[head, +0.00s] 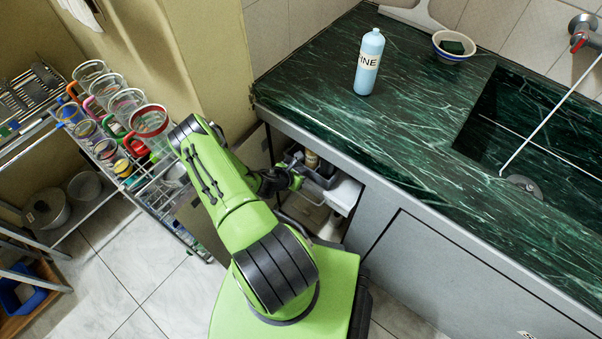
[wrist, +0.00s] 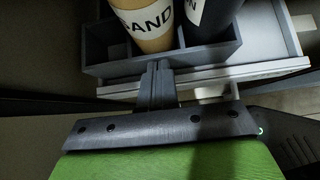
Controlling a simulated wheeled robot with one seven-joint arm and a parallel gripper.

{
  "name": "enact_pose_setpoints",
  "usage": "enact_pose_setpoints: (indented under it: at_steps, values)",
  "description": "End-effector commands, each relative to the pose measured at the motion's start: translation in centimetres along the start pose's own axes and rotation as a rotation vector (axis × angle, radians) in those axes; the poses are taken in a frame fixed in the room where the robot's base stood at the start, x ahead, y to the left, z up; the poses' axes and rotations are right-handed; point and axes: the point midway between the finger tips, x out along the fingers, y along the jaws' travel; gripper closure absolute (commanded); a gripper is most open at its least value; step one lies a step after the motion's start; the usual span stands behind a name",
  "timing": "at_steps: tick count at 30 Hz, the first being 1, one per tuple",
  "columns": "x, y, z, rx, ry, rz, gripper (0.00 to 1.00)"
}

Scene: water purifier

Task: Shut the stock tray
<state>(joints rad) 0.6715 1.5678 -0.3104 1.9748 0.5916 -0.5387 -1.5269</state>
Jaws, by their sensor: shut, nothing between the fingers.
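The stock tray seems to be the white pull-out tray (head: 345,195) under the counter. It sticks out of the open cabinet, and its white front edge and floor show in the wrist view (wrist: 265,45). A grey divided caddy (wrist: 105,68) sits on it. The caddy holds a tan bottle (wrist: 150,38) with a label reading "AND" and a dark bottle (wrist: 212,25). My gripper (wrist: 157,72) is shut and empty, its fingertips at the caddy's near wall. Whether they touch it I cannot tell. In the head view my gripper (head: 295,180) is at the cabinet opening.
The green marble counter (head: 390,120) overhangs the cabinet and carries a pale blue bottle (head: 369,62) and a bowl (head: 453,46). A sink is on the right. A metal rack with jars (head: 125,105) stands left of my arm. An open cabinet door (head: 205,225) seems to stand beside my arm.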

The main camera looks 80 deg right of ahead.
Motion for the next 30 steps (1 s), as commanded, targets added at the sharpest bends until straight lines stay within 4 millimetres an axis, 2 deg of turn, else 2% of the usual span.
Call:
enact_pose_setpoints:
  at_steps: [10,19,30]
  values:
    - [0.2,0.0,0.3,0.0,-0.001,0.0,1.0]
    - [3.4,0.0,3.2,0.003,-0.003,-0.002,1.0]
    - [3.8,0.1,3.8,-0.002,-0.011,0.002,1.0]
